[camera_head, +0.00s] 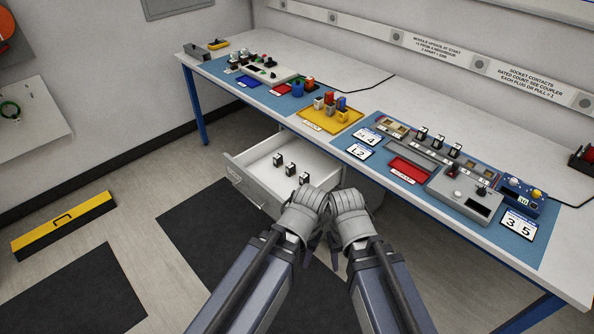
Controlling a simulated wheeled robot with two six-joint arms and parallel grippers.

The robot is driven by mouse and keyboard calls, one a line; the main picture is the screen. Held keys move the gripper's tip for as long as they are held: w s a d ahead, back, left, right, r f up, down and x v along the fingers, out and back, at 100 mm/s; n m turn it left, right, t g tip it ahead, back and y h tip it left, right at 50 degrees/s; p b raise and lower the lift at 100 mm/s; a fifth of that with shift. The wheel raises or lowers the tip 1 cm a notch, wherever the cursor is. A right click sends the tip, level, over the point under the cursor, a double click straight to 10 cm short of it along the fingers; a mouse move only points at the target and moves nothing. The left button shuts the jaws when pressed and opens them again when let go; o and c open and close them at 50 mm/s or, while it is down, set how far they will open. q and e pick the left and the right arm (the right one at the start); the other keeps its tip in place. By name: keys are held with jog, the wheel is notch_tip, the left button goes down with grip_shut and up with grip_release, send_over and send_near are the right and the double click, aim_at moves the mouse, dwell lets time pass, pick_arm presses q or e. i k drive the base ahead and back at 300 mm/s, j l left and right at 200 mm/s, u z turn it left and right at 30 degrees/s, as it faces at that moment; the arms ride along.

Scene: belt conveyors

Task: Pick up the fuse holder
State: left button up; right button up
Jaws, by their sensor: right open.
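I cannot tell for certain which part is the fuse holder. Three small black-and-white blocks (290,169) stand in a row in an open white drawer (252,160) under the bench. Three similar blocks (438,141) stand on the grey strip at the right of the bench. My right gripper (336,260) is low in front of the bench, near the drawer, its fingers mostly hidden by its wrist; it is open and holds nothing visible. My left gripper (312,242) is close beside it, its fingers largely hidden. Both are apart from the blocks.
The long bench (372,98) carries blue mats, a yellow tray (318,119) with coloured parts, a red tray (408,170), number cards (517,224) and a grey control box (462,197). A yellow-black barrier (62,225) lies on the floor at left. Open floor lies left of my arms.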

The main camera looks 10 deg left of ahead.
aim_at(303, 177)
jog(key=i+j+z, duration=0.6)
jog(key=i+j, duration=0.15)
jog(key=j, duration=0.1)
